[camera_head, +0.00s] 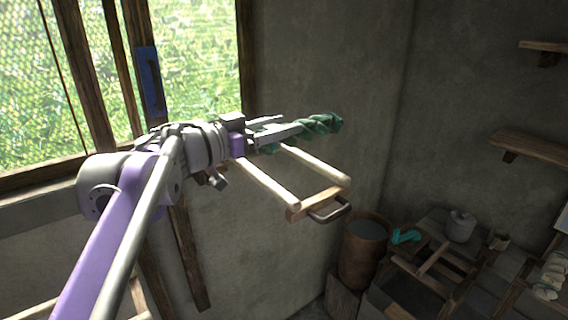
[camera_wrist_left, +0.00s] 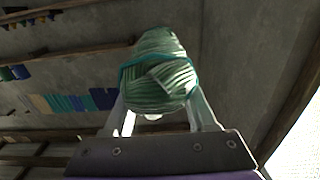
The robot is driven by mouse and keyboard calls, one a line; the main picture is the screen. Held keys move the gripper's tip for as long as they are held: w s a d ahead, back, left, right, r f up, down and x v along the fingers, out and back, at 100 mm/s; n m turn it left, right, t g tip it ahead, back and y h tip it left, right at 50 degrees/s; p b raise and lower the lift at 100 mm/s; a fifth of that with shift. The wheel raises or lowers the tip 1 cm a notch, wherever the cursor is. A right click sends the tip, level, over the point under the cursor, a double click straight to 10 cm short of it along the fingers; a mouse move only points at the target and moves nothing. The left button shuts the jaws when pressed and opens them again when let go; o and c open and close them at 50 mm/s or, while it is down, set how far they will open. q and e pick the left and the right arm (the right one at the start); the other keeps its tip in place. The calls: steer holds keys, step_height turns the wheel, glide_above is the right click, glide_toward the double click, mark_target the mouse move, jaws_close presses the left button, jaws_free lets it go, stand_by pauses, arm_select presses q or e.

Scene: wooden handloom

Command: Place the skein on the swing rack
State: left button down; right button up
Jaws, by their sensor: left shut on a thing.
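The skein (camera_head: 322,123) is a green twisted bundle with a teal tie. My left gripper (camera_head: 292,125) is shut on it and holds it in the air; the skein sticks out past the fingertips to the right. In the left wrist view the skein (camera_wrist_left: 158,75) sits between the two fingers and hides their tips. What looks like the swing rack (camera_head: 318,163), two pale wooden bars joined by an end piece with a dark handle, is below the gripper and skein in the picture. The gripper hides the rack's far part. My right gripper is not in view.
A window (camera_head: 190,60) with wooden posts is at the left. A wooden bucket (camera_head: 362,255) stands lower right, near a teal item (camera_head: 405,236), a grey pot (camera_head: 460,226) and wooden frames. Shelves (camera_head: 540,148) are on the right wall. The wall area right of the skein is clear.

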arm_select(q)
steer(key=f, duration=0.2)
steer(key=shift+s+d+f, duration=0.1)
steer(key=shift+s+f, duration=0.1)
steer(key=shift+f, duration=0.15)
step_height(320, 180, down, 4)
steer(key=shift+w+f, duration=0.1)
steer(key=shift+f, duration=0.15)
steer(key=shift+f, duration=0.2)
steer(key=shift+c, duration=1)
jaws_free()
steer(key=shift+r, duration=0.1)
